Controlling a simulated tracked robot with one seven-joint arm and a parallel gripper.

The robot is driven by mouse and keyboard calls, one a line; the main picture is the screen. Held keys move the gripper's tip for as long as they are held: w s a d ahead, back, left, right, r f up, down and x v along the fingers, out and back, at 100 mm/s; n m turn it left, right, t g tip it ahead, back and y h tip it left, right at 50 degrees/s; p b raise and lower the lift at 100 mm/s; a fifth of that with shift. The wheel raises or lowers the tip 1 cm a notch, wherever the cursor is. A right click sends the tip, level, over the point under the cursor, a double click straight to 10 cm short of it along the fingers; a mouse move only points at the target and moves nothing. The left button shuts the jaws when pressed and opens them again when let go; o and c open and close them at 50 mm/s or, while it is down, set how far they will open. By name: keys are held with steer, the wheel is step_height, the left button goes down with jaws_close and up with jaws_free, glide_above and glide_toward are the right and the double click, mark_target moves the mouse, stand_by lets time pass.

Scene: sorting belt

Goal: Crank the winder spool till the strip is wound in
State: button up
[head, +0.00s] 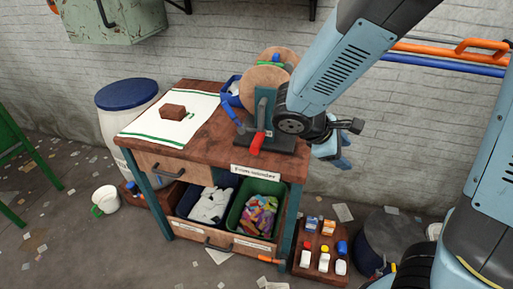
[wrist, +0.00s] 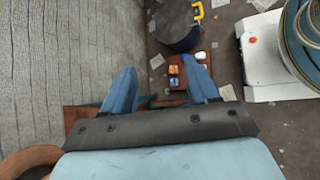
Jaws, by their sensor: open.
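The winder stands at the back right of the wooden bench in the head view. Its spool has round wooden flanges (head: 262,86), with a bit of green and blue between them. A dark upright post on a base plate carries it. My gripper (head: 335,152) is right of the winder, past the bench edge, apart from the knob. In the wrist view its two blue fingers (wrist: 160,70) are spread with nothing between them.
A white cloth (head: 140,127) with a brown block (head: 173,112) lies on the bench's left. Bins (head: 232,220) sit on the shelf below. A blue-lidded barrel (head: 127,93) is left; orange and blue pipes (head: 450,62) run along the wall.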

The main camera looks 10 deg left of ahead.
steer(key=a+f+n+t, duration=0.5)
steer(key=a+n+t, duration=0.2)
steer(key=a+n, duration=0.4)
steer(key=n+t+y, duration=0.7)
steer(key=n, duration=0.3)
glide_toward(256, 147)
steer(key=w, duration=0.4)
steer(key=w+f, duration=0.1)
steer(key=w, duration=0.6)
steer(key=shift+w+d+f, duration=0.1)
steer(key=shift+w+f, duration=0.25)
steer(key=shift+c, duration=0.2)
jaws_close()
